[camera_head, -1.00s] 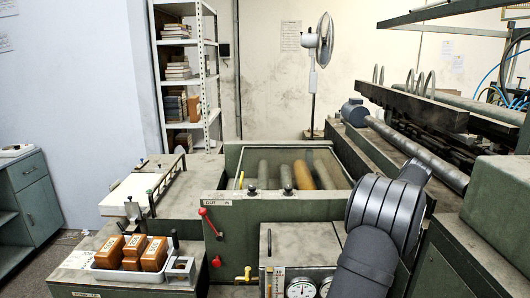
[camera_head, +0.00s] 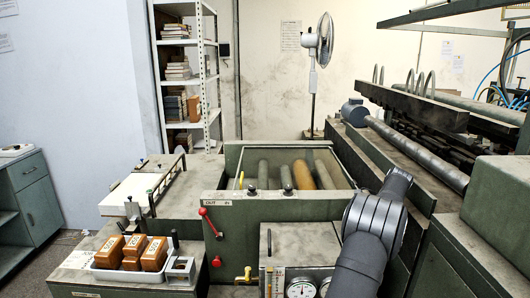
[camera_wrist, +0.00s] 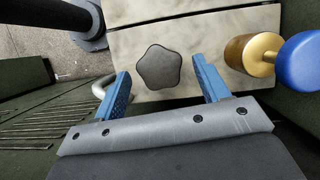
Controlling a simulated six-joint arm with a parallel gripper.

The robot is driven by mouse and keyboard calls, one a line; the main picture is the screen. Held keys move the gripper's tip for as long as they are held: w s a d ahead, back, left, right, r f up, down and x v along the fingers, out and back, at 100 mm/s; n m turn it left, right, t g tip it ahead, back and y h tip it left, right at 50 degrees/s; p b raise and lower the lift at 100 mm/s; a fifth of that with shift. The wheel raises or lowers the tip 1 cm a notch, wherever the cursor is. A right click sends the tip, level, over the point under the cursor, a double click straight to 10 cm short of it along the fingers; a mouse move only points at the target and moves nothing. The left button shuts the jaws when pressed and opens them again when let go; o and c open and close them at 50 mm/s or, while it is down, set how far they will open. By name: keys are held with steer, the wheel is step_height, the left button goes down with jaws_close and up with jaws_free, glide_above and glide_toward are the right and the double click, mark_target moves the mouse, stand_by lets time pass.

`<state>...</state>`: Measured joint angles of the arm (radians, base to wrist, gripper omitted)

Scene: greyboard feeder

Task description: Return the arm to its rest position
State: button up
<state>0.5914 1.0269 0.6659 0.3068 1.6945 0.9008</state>
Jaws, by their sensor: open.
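My gripper (camera_wrist: 162,92) shows in the wrist view with its two blue fingers spread apart and nothing between them. A dark star-shaped knob (camera_wrist: 158,67) on a pale, stained panel (camera_wrist: 210,38) lies beyond the fingertips, apart from them as far as I can tell. In the head view only the grey links of my arm show at the lower right; the gripper itself is out of that view.
A brass fitting with a blue knob (camera_wrist: 298,58) is right of my fingers. In the head view, the green machine (camera_head: 240,235) has a red-knobbed lever (camera_head: 210,222) and gauges (camera_head: 301,288). A white tray (camera_head: 130,275) holds brown blocks (camera_head: 154,254) at lower left.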

steer(key=n, duration=0.1)
steer(key=n+g, duration=0.1)
steer(key=n, duration=0.2)
steer(key=shift+w+a+n+g+h, duration=0.1)
steer(key=shift+w+n+g+h, duration=0.2)
steer(key=shift+g, duration=0.1)
steer(key=n, duration=0.2)
steer(key=n+g+h, duration=0.1)
steer(key=n, duration=0.2)
steer(key=shift+w+a+g, duration=0.1)
steer(key=shift+a+g, duration=0.05)
steer(key=shift+g, duration=0.15)
stand_by(0.8)
